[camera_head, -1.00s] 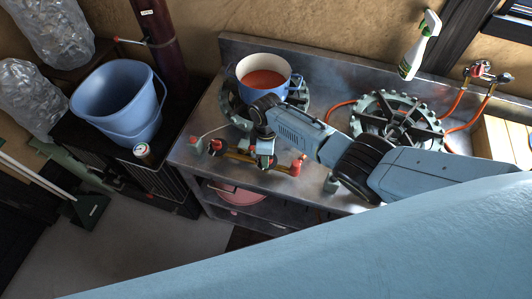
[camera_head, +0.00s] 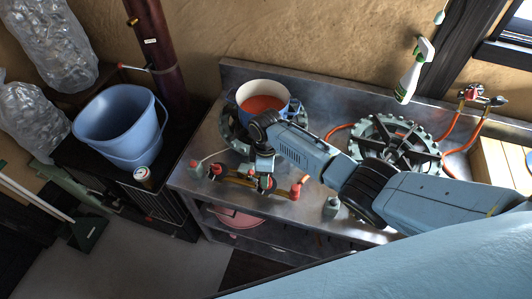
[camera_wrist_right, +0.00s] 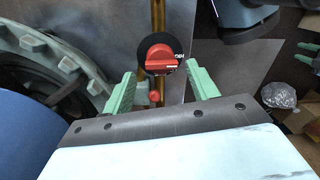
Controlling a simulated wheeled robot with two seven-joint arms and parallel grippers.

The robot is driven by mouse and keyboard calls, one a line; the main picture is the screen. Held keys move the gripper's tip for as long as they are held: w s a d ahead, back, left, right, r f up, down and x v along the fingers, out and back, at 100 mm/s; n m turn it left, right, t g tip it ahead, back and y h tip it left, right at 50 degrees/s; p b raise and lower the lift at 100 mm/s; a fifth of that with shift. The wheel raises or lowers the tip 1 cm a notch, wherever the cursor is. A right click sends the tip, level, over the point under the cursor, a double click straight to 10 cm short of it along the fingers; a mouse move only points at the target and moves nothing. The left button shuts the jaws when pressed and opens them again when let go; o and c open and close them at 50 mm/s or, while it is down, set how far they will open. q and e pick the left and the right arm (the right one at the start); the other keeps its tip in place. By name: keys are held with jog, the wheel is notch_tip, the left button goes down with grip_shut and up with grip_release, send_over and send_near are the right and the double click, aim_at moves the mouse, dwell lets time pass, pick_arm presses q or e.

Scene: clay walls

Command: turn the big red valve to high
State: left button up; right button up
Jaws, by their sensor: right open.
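The big red valve (camera_wrist_right: 160,57) is a red knob on a round black dial with small white lettering, mounted on a brass pipe, in the right wrist view. My right gripper (camera_wrist_right: 161,76) is open, with one green finger on each side of the valve and a visible gap to it. In the head view my right gripper (camera_head: 264,168) is over the brass pipe at the front of the metal bench. There it largely hides the valve.
A blue pot of red liquid (camera_head: 262,103) stands on the left burner, close behind my right gripper. A second burner (camera_head: 400,143), orange hoses and a spray bottle (camera_head: 411,75) are to the right. A blue bucket (camera_head: 118,125) and a can (camera_head: 143,175) stand left.

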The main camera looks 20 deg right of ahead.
notch_tip(320, 180, up, 10)
jog(key=shift+w+d+p, duration=0.2)
jog(key=shift+w+p, duration=0.15)
jog(key=shift+p, duration=0.1)
jog(key=shift+s+f, duration=0.1)
jog(key=s+a+f+m+t+y, duration=0.1)
jog(key=s+m, duration=0.1)
jog(key=s, duration=0.5)
jog(key=s+f+m+t+y, duration=0.1)
jog(key=s+f+m, duration=0.15)
jog(key=s, duration=0.35)
jog(key=s+d+r+m+t+h, duration=0.1)
jog(key=s+d+r+m, duration=0.25)
jog(key=s, duration=0.35)
jog(key=s+d+r+m+t+h, duration=0.1)
jog(key=s+d+r+m, duration=0.25)
jog(key=s+d, duration=0.2)
notch_tip(320, 180, down, 32)
jog(key=s+g+b, duration=0.1)
jog(key=s+b, duration=0.2)
jog(key=b, duration=0.4)
jog(key=s+d+f+b, duration=0.1)
jog(key=s+f+b, duration=0.2)
jog(key=s+f, duration=0.5)
jog(key=s+d+f+g+b, duration=0.1)
jog(key=s+f+b, duration=0.2)
jog(key=s+f, duration=0.5)
notch_tip(320, 180, down, 4)
jog(key=shift+d+f, duration=0.1)
jog(key=shift+d, duration=0.3)
